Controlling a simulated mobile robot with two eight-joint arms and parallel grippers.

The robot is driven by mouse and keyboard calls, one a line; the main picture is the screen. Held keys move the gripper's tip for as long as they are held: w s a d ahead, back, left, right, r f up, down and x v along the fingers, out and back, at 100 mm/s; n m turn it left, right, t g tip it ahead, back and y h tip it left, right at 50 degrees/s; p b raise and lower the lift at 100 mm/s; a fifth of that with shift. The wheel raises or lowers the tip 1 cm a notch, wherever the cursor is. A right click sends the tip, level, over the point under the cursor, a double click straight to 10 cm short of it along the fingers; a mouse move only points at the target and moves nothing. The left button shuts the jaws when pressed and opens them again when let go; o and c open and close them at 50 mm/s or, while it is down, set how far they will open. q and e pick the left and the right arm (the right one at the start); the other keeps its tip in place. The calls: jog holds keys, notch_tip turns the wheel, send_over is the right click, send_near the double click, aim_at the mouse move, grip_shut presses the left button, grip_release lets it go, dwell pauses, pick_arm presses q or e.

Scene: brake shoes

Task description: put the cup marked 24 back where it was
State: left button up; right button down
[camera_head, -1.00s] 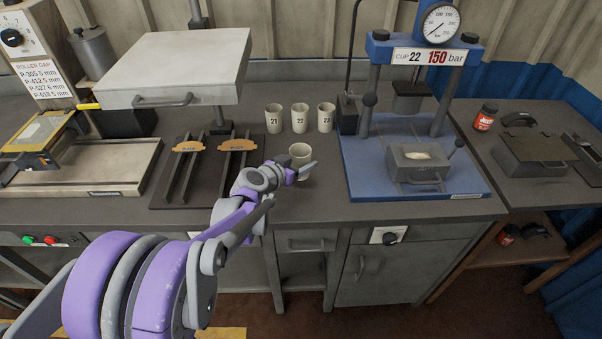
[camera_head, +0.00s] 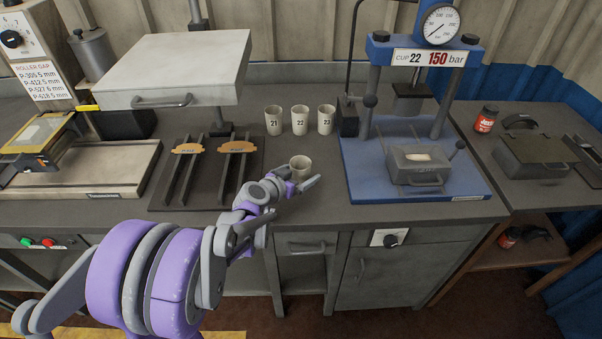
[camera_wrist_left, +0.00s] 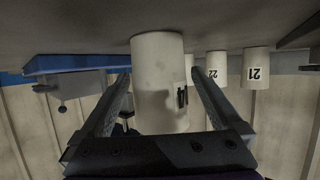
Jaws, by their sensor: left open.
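A pale cup (camera_head: 300,166) stands alone on the bench, in front of the row of numbered cups. In the left wrist view, which is upside down, this cup (camera_wrist_left: 158,85) is large and upright on the bench; its dark label is turned to the side and I cannot read it. My left gripper (camera_head: 303,175) is open, with one finger on each side of the cup and gaps beside its wall. Cups marked 21 (camera_head: 273,121), 22 (camera_head: 300,121) and 23 (camera_head: 326,120) stand in a row behind. My right gripper is out of view.
A blue press (camera_head: 410,185) marked "CUP 22 150 bar" stands to the right. A dark rack (camera_head: 228,190) with two tan-topped holders lies to the left, near a pale hinged plate (camera_head: 190,65). Bench is clear between the cup and press.

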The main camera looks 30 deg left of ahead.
pick_arm(q)
jog(key=shift+r, duration=0.1)
jog(key=shift+s+r, duration=0.2)
jog(key=shift+s, duration=0.1)
jog(key=p+v, duration=0.1)
jog(key=v, duration=1)
jog(key=shift+s+a, duration=0.1)
jog(key=shift+s, duration=0.1)
jog(key=s+d+f+g+h, duration=0.1)
jog(key=s+d+f+g, duration=0.15)
jog(key=s+d, duration=0.35)
jog(key=s+d+f+g+h, duration=0.1)
jog(key=s+d+f+g, duration=0.15)
jog(key=d, duration=0.65)
jog(key=s+f+g+y, duration=0.1)
jog(key=s+g+y, duration=0.2)
jog(key=s, duration=0.7)
jog(key=shift+s+d+f+n, duration=0.3)
jog(key=shift+d+f+n, duration=0.1)
